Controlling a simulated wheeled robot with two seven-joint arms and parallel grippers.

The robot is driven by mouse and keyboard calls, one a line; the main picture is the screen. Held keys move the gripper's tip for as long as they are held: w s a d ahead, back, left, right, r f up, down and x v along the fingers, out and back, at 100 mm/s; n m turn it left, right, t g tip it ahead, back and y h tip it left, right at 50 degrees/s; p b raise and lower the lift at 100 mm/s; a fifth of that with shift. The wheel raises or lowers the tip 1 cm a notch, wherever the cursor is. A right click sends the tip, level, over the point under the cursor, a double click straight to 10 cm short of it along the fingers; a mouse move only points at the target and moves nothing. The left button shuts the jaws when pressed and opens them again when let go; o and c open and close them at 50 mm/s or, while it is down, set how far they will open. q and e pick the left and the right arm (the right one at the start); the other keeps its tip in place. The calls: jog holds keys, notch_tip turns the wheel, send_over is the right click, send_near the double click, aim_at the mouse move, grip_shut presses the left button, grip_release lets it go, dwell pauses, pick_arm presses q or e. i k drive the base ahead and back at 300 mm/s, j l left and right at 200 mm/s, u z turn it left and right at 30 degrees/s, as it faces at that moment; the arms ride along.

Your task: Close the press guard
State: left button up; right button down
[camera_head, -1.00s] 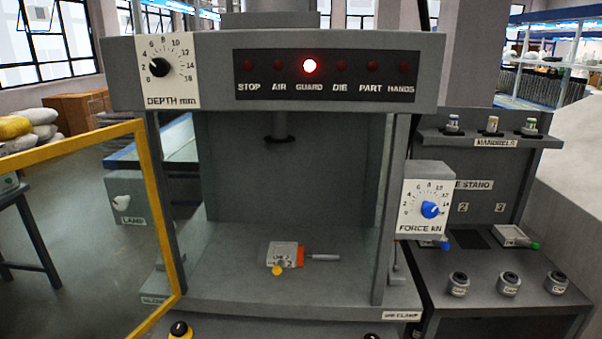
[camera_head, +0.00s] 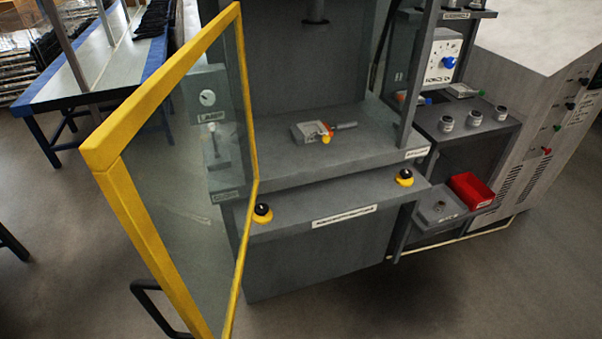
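The press guard (camera_head: 137,207) is a clear panel in a yellow frame. It stands swung open at the left front of the grey press, hinged at the press's left side. A black handle (camera_head: 152,309) sticks out near its lower outer edge. The press opening is uncovered, and a small grey block with red and yellow parts (camera_head: 312,133) lies on the press bed (camera_head: 370,137). Neither of my grippers is in view.
Two black-and-yellow buttons, left (camera_head: 262,212) and right (camera_head: 404,177), sit on the front ledge. A red bin (camera_head: 471,191) is on a low shelf at the right. A blue-edged table (camera_head: 97,70) stands behind left. The floor in front is clear.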

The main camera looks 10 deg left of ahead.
aim_at(100, 150)
jog(key=k+j, duration=0.1)
jog(key=j, duration=0.75)
jog(key=k+j+z, duration=0.1)
jog(key=j, duration=0.3)
